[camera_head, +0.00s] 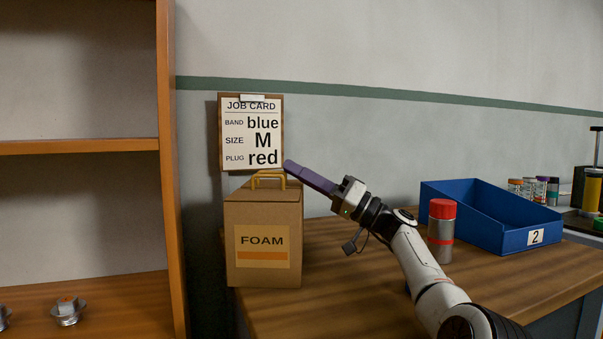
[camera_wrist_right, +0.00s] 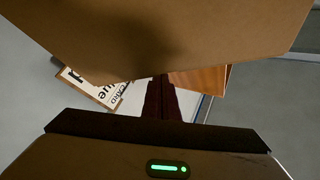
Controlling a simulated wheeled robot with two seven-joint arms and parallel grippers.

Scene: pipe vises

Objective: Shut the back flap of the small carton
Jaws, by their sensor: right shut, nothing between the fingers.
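The small carton (camera_head: 265,225) with a FOAM label stands upright at the left end of the wooden table. A yellow handle (camera_head: 268,177) shows at its top. I cannot clearly tell the back flap's angle in the head view. My right gripper (camera_head: 290,166) reaches in from the right, its purple fingers shut and empty, tips at the carton's upper right, near the handle. Contact is unclear. In the right wrist view a broad cardboard surface (camera_wrist_right: 160,35) fills the top, close to the dark fingers (camera_wrist_right: 161,98). My left gripper is not in view.
A job card (camera_head: 252,135) hangs on the wall behind the carton. A wooden shelf (camera_head: 167,170) stands to the left. A grey canister with a red lid (camera_head: 441,235) stands beside my right forearm. A blue bin (camera_head: 500,215) marked 2 stands farther right.

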